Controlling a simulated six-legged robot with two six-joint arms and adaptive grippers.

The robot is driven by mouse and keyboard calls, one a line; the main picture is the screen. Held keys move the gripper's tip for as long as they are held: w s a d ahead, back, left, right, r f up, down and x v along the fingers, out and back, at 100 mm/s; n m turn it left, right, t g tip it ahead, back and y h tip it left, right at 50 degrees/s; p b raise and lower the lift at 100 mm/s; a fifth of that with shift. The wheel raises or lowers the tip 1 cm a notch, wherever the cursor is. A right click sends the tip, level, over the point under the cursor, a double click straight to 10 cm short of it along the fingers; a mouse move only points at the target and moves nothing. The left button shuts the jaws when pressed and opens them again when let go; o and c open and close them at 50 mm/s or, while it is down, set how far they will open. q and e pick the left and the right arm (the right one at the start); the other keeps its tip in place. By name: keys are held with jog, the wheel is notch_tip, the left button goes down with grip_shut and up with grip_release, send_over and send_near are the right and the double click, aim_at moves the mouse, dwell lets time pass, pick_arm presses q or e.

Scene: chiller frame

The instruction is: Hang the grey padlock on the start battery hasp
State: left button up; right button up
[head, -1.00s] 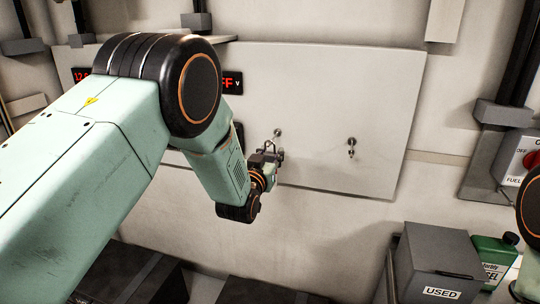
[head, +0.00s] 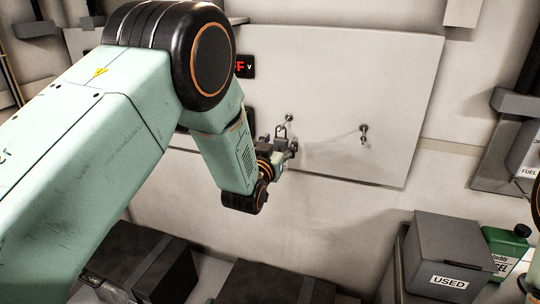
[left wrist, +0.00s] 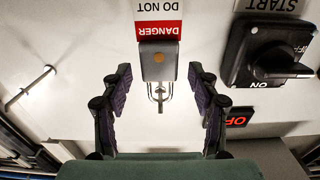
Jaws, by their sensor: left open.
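The grey padlock (left wrist: 158,62) has an orange dot and shows upside down in the left wrist view, its shackle pointing down in the picture. A red and white DANGER tag (left wrist: 158,20) is beside its body. My left gripper (left wrist: 159,70) is open, its fingers on both sides of the padlock with gaps visible. In the head view the left gripper (head: 288,146) is by the left wall peg (head: 289,118); the shackle shows just above it. Whether the padlock rests on that peg is unclear. The black START switch (left wrist: 270,55) is at right; its hasp is not clear.
A second peg (head: 364,130) on the white panel (head: 400,90) is empty. A red-lit display (left wrist: 239,117) sits below the switch in the wrist picture. A grey USED box (head: 462,250) and a green can (head: 505,245) stand at lower right.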

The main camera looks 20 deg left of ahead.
pick_arm(q)
jog(key=s, duration=1)
jog(key=s+a+f+g+b, duration=0.25)
jog(key=s+f+g, duration=0.4)
jog(key=f, duration=0.65)
jog(key=s+a+f+g+b, duration=0.1)
jog(key=s+f+g+b, duration=0.2)
jog(key=s+f, duration=0.8)
jog(key=s+f+g+b, duration=0.8)
jog(key=s+f+b, duration=0.3)
jog(key=s+f, duration=1.2)
jog(key=shift+s+a+f+n+y+b, duration=0.3)
jog(key=shift+s+a+n+b, duration=0.1)
jog(key=shift+s, duration=0.15)
jog(key=shift+g, duration=0.25)
